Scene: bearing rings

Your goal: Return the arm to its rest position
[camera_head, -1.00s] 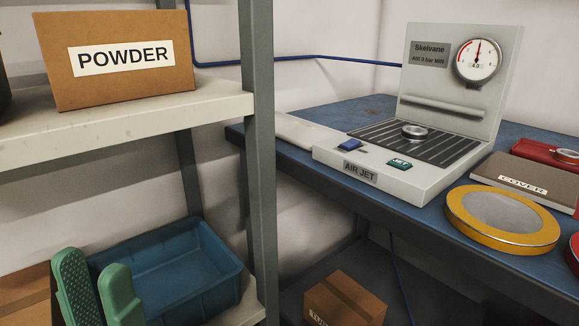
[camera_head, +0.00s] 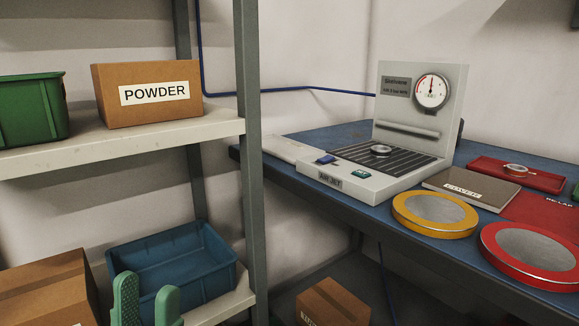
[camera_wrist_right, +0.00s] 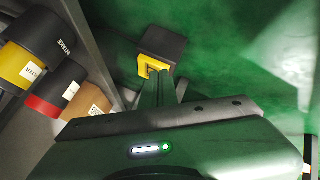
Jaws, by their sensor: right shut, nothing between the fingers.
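My left gripper (camera_head: 146,290) shows at the bottom left of the head view as two green fingers. They stand apart with nothing seen between them, in front of a blue bin (camera_head: 172,262) on the lower shelf. My right gripper (camera_wrist_right: 158,88) shows only in the right wrist view, its dark fingers close together and empty. A dark block with a yellow face (camera_wrist_right: 162,50) appears beyond its tips; I cannot tell what it is.
A shelf post (camera_head: 250,160) stands between the shelves and the blue bench (camera_head: 350,133). The bench holds an air jet unit (camera_head: 400,170), a yellow-rimmed dish (camera_head: 435,213) and a red-rimmed dish (camera_head: 530,255). A powder box (camera_head: 148,95) and green bin (camera_head: 32,108) sit on the upper shelf.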

